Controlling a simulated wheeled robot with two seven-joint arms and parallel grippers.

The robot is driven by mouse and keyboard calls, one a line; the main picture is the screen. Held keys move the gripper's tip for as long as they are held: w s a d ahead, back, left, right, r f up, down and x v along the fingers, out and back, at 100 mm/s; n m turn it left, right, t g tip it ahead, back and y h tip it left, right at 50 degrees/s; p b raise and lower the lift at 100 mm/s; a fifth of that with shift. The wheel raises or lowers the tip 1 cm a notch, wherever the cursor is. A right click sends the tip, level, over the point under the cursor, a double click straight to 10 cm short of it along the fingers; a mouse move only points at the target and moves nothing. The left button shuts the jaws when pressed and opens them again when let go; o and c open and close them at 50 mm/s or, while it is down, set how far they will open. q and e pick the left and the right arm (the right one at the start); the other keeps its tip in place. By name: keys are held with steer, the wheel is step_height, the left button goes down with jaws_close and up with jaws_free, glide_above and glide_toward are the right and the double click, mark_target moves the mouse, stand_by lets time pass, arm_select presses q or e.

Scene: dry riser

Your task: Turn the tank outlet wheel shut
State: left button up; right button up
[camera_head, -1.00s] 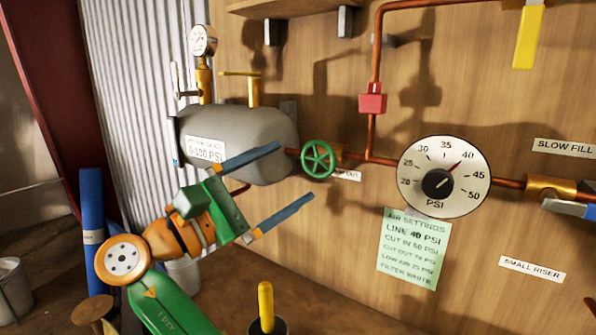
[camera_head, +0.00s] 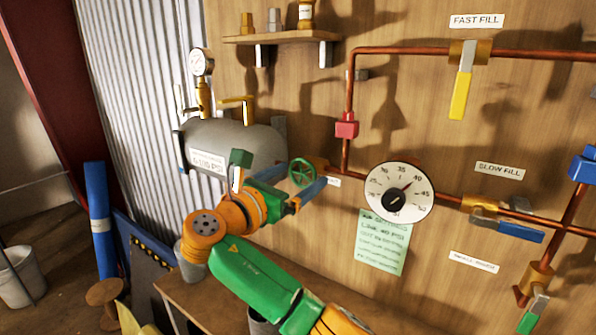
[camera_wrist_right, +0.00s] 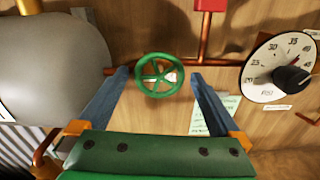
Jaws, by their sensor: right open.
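The tank outlet wheel is a green spoked handwheel (camera_head: 302,172) on the copper pipe to the right of the grey tank (camera_head: 252,139). My right gripper (camera_head: 301,178) is open, its two blue fingers pointing at the wheel. In the right wrist view the wheel (camera_wrist_right: 160,75) lies between the tips of the open fingers (camera_wrist_right: 160,76), with a gap showing on each side. Contact is not visible, and I cannot tell how deep the fingers reach around it. My left gripper is not in view.
A dial gauge (camera_head: 399,193) and a green settings note (camera_head: 383,242) are right of the wheel. A red pipe block (camera_head: 346,125) sits above. A yellow-handled valve (camera_head: 460,94) is upper right, and a blue-handled one (camera_head: 521,232) lower right. A shelf (camera_head: 283,38) is overhead.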

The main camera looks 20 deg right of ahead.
steer(key=shift+s+a, duration=0.1)
steer(key=shift+c, duration=0.2)
steer(key=c, duration=1.2)
steer(key=shift+o, duration=0.2)
